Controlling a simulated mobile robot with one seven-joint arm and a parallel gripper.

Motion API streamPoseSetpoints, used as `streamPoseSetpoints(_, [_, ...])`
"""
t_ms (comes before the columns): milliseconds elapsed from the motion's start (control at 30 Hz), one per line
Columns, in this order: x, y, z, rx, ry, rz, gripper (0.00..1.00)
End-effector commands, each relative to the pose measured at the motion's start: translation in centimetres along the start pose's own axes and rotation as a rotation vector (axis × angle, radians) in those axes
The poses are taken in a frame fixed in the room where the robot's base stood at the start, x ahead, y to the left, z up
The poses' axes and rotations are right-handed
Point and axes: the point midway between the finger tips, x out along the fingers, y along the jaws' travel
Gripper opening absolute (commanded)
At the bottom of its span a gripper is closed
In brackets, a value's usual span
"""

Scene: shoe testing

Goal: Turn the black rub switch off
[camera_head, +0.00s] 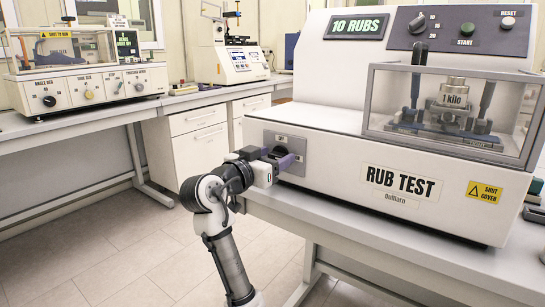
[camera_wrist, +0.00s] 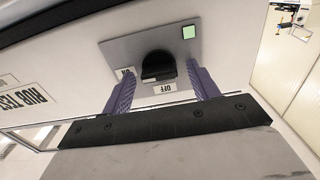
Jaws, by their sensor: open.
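The black rub switch (camera_wrist: 157,66) is a round knob on a grey plate (camera_wrist: 150,38) on the front of the RUB TEST machine (camera_head: 400,188). In the wrist view, which is turned upside down, an OFF label (camera_wrist: 165,88) sits by the knob and a second label is partly hidden by a finger. In the head view my gripper partly covers the knob.
The machine has a clear cover (camera_head: 450,112) over a 1 kilo weight (camera_head: 454,98), and a dial (camera_head: 417,24), START and RESET buttons above. It stands on a grey bench (camera_head: 420,250). Other testers stand on benches behind. The floor left of my arm is clear.

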Motion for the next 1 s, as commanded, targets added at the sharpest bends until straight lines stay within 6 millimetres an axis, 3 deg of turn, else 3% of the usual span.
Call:
streamPoseSetpoints(233, [0.04,0.02,0.01,0.000,0.000,0.000,0.57])
streamPoseSetpoints(533, [0.02,0.02,0.01,0.000,0.000,0.001,0.18])
streamPoseSetpoints(1000, [0.00,-0.02,-0.18,-0.119,-0.003,0.001,0.17])
